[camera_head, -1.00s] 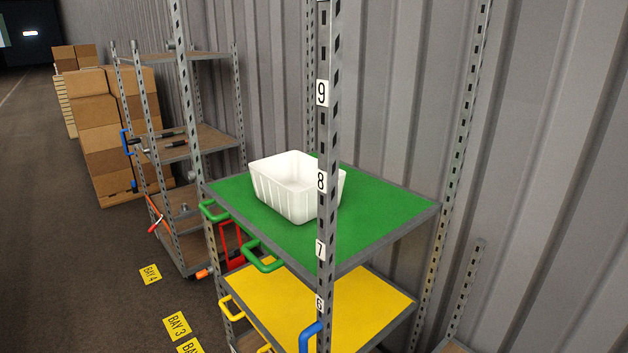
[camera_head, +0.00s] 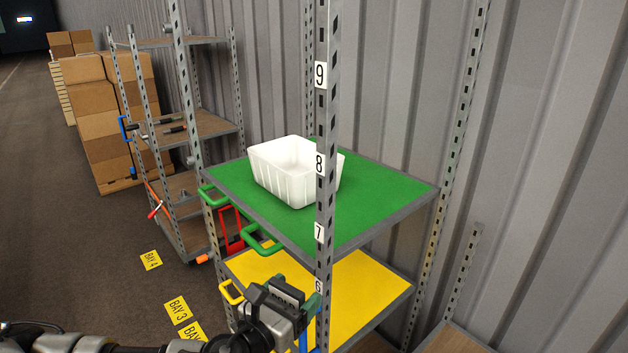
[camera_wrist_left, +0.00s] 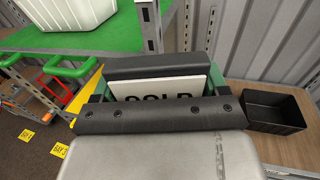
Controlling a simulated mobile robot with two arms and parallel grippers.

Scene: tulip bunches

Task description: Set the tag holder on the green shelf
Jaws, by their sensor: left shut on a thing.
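My left gripper (camera_head: 288,298) is in front of the rack post, below the level of the green shelf (camera_head: 390,190). In the left wrist view its dark jaws (camera_wrist_left: 157,92) are shut on the tag holder (camera_wrist_left: 155,86), which shows a white card with dark letters, partly hidden by the near jaw. Green parts show at the jaw ends. In the head view only a bit of green shows beside the gripper. The green shelf also shows in the left wrist view (camera_wrist_left: 85,42). My right gripper is not in view.
A white bin (camera_head: 290,175) stands on the left part of the green shelf; its right part is bare. A numbered post (camera_head: 325,120) rises at the front corner. Green handles (camera_head: 262,242) stick out in front. A yellow shelf (camera_head: 370,290) lies below. A black box (camera_wrist_left: 272,112) sits on a wooden surface.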

